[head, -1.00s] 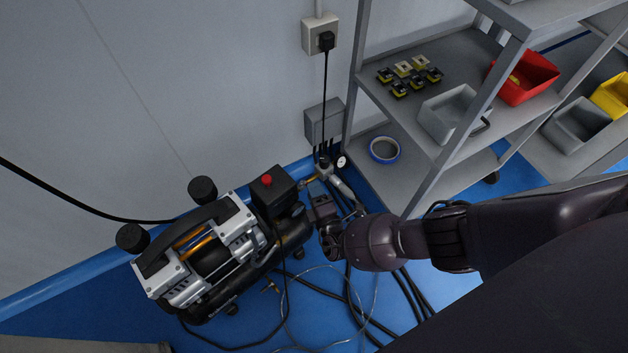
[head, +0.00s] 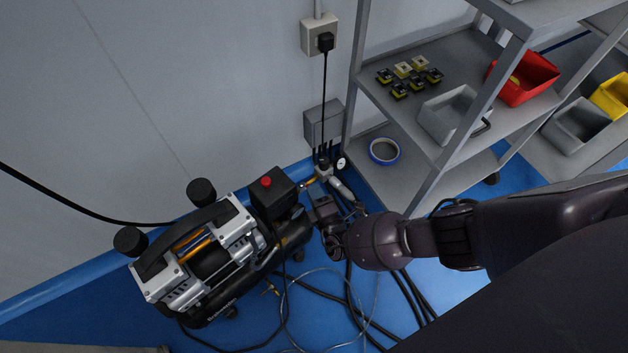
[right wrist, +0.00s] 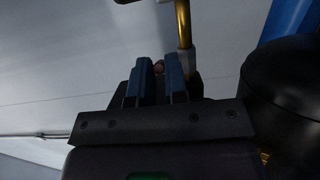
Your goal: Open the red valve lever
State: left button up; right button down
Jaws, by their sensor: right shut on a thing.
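The air compressor (head: 205,255) stands on the floor by the wall, with a black box (head: 272,200) carrying a red knob (head: 266,181). A brass fitting (head: 309,183) and a round gauge (head: 341,162) are on the air line to its right. My right gripper (head: 314,208) is beside the compressor's right end, just below the fitting. In the right wrist view, its blue-padded fingers (right wrist: 159,76) are shut on a small reddish piece, which appears to be the red valve lever (right wrist: 159,66). The gripper hides the lever in the head view. My left gripper is out of view.
A grey shelf rack (head: 410,175) with bins and a blue tape roll (head: 384,151) stands to the right, close to my right arm. Black hoses and a clear loop (head: 318,270) lie on the blue floor. A wall box (head: 323,124) is above the fitting.

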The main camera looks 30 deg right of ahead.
jog(key=shift+w+d+n+g+y+b, duration=0.25)
jog(key=shift+n+y, duration=0.65)
jog(key=shift+y, duration=0.5)
jog(key=shift+w+d+n+g+y+b, duration=0.1)
jog(key=shift+d+n+g+y, duration=0.2)
jog(key=shift+n+y, duration=0.85)
jog(key=shift+w+d+n+g+y+b, duration=0.3)
jog(key=shift+n+y, duration=0.35)
jog(key=shift+y, duration=1)
jog(key=shift+d, duration=0.1)
jog(key=shift+s, duration=0.1)
jog(key=c, duration=1.1)
grip_release()
jog(key=shift+c, duration=0.2)
jog(key=p+v, duration=0.1)
jog(key=v, duration=0.9)
jog(key=shift+s+d+p, duration=0.2)
jog(key=shift+s+p, duration=0.1)
jog(key=shift+p, duration=0.05)
